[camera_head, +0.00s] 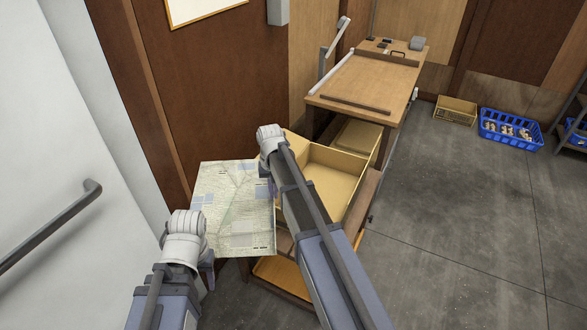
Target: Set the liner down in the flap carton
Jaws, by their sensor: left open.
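The liner (228,200) looks like a thin printed sheet of newspaper in pale green and grey. It lies spread out to the left of the flap carton, with its right edge close to the carton's left side. The flap carton (330,185) is an open tan box, and the part of its inside that I see is bare. My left gripper (207,278) is open and empty below the liner's near left corner, mostly hidden by its wrist. My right gripper (268,188) is at the liner's right edge, beside the carton; my forearm hides its fingers and the carton's near left part.
A wooden bench (360,85) with a raised strip stands behind the carton. A small tan box (456,109) and a blue crate (511,143) holding mushrooms stand on the floor at the right. A wall handrail (50,230) runs at the left.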

